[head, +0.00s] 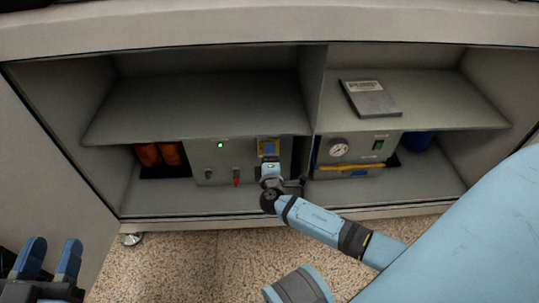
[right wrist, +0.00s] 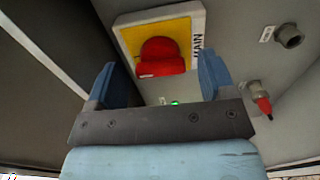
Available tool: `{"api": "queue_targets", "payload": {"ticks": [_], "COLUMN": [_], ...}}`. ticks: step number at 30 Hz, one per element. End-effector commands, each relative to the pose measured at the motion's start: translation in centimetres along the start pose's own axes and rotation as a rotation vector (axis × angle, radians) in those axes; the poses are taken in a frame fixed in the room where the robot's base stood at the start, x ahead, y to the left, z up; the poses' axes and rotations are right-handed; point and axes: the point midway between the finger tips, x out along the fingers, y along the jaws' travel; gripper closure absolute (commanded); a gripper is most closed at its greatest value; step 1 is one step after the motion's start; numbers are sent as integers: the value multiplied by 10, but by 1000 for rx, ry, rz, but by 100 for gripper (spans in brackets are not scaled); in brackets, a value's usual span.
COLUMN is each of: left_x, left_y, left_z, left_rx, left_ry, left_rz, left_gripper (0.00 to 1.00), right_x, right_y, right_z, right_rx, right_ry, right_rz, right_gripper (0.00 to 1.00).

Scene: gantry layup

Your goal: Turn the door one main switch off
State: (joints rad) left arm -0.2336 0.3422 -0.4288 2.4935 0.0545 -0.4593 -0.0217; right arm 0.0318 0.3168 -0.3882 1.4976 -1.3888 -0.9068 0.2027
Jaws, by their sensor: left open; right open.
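The main switch is a red rotary knob (right wrist: 162,57) on a yellow plate (right wrist: 183,30) marked MAIN, seen in the right wrist view. In the head view its yellow plate (head: 268,143) shows on the grey control box, and my right arm hides the knob. My right gripper (right wrist: 159,66) is open, with a finger on each side of the knob; contact cannot be told. In the head view it reaches into the left cabinet bay (head: 270,168). My left gripper (head: 54,245) is open and empty at the lower left, away from the cabinet.
The grey box (head: 205,162) has a lit green lamp (head: 220,145) and a red-tipped connector (head: 236,181). Orange items (head: 160,155) stand left of it. The right bay holds a gauge unit (head: 345,152) and a blue container (head: 418,141). A shelf (head: 200,105) overhangs the box.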

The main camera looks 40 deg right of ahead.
Motion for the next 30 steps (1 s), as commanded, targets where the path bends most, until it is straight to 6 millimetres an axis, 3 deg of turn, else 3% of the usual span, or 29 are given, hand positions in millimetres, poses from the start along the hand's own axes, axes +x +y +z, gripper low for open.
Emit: {"api": "queue_targets", "payload": {"ticks": [3, 9, 20, 30], "left_x": [0, 0, 0, -2], "left_y": [0, 0, 0, 7], "left_z": [0, 0, -4, -6], "left_rx": [0, 0, -10, -113], "left_ry": [0, 1, -3, -61], "left_rz": [0, 0, 2, 9], "left_gripper": [57, 57, 57, 57], "right_x": [0, 0, 0, 0], "right_y": [0, 0, 1, 4], "right_z": [0, 0, 0, 0], "right_rx": [0, 0, -43, -271], "right_ry": [0, 0, 0, -1], "right_rz": [0, 0, -1, -2], "right_gripper": [26, 72, 73, 73]}}
